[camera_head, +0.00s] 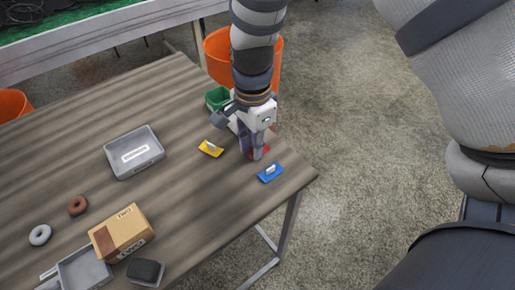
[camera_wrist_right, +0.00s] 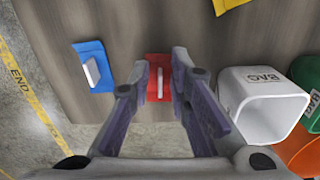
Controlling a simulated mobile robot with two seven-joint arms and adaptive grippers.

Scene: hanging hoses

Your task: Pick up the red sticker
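The red sticker (camera_head: 265,150) lies flat on the wooden table near its right edge, mostly hidden by my gripper in the head view. In the right wrist view the red sticker (camera_wrist_right: 153,88) shows a white upright tab. My right gripper (camera_head: 256,154) points down over it. In the right wrist view the open fingers of the right gripper (camera_wrist_right: 160,72) stand on either side of the tab, with a visible gap. I cannot tell whether they touch the table. My left gripper is not in view.
A blue sticker (camera_head: 271,173) and a yellow sticker (camera_head: 210,149) lie close by. A white bin (camera_wrist_right: 258,103), a green bin (camera_head: 217,98) and an orange bin (camera_head: 216,52) stand near the gripper. A grey tray (camera_head: 110,160) and cardboard box (camera_head: 121,233) are farther left.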

